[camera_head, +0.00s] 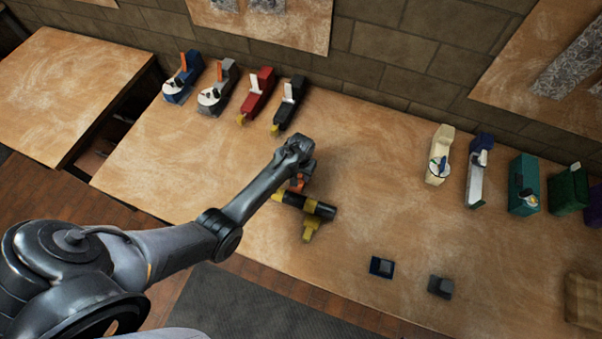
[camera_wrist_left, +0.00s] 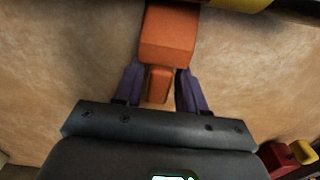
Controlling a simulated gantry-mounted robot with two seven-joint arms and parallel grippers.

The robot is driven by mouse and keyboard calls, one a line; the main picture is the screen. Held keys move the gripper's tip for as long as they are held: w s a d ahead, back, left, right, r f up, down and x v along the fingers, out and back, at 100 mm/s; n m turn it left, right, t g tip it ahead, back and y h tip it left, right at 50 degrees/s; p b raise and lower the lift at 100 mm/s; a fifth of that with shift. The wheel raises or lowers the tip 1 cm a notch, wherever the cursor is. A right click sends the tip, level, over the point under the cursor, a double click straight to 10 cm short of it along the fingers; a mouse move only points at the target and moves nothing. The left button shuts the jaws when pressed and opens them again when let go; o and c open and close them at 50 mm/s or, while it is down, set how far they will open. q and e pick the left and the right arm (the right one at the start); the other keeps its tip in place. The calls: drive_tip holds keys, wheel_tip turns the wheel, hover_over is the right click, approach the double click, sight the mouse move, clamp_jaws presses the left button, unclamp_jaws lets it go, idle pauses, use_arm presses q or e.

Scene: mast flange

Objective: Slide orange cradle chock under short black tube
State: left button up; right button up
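The orange cradle chock (camera_wrist_left: 168,38) fills the upper middle of the left wrist view, with a narrower orange tab (camera_wrist_left: 158,86) at its near end. My left gripper (camera_wrist_left: 160,72) has its two purple fingers on either side of the tab, with narrow gaps showing. In the head view my left gripper (camera_head: 300,172) is low over the table, and little of the chock (camera_head: 297,185) shows beside it. The short black tube (camera_head: 318,208) with yellow parts lies just in front of the chock. Its edge (camera_wrist_left: 235,4) crosses the top of the left wrist view. My right gripper is not in view.
Blue, grey, red and black devices (camera_head: 258,92) line the table's back left. Cream (camera_head: 440,155), navy, teal and green ones stand at the back right. A dark blue block (camera_head: 381,267) and a grey block (camera_head: 440,287) are at the front. The table's middle right is clear.

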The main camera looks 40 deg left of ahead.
use_arm(q)
clamp_jaws()
drive_tip(key=shift+o, duration=2.1)
unclamp_jaws()
wheel_tip(320, 180, up, 10)
drive_tip(key=shift+f+p, duration=0.15)
drive_tip(key=shift+p, duration=0.5)
drive_tip(key=shift+r, duration=0.55)
drive_tip(key=shift+s, duration=0.1)
